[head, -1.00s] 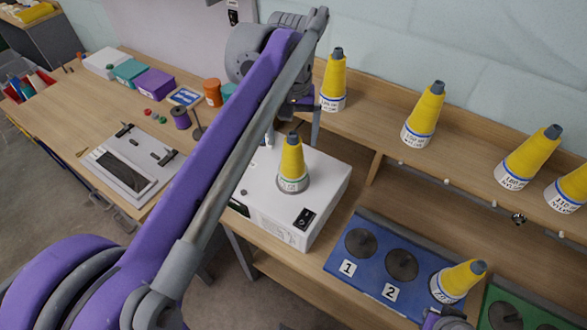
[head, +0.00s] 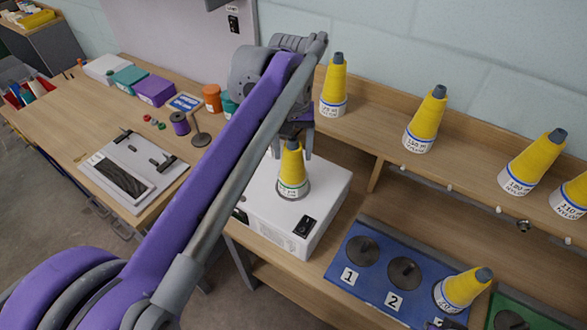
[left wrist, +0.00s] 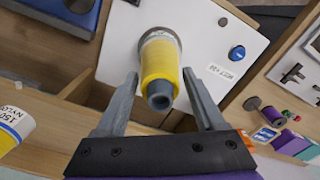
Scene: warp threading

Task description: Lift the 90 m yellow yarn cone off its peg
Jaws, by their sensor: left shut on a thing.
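A yellow yarn cone (head: 292,172) with a grey tip and a green-striped white label stands upright on a round grey base on top of a white box (head: 325,190). Its label is too small to read. My left gripper (head: 291,148) reaches down from above and is shut on this cone, one finger on each side. In the left wrist view the cone (left wrist: 160,72) points toward the camera between the fingers (left wrist: 160,85). I see no clear gap between the cone's foot and its base. My right gripper's fingers are not in view.
Several other yellow cones stand on the shelf (head: 372,128) at the back right. A blue board (head: 340,262) with numbered round pegs holds one tilted cone (head: 464,287); pegs 1 and 2 are bare. A wooden bench (head: 75,115) with boxes and tools lies left.

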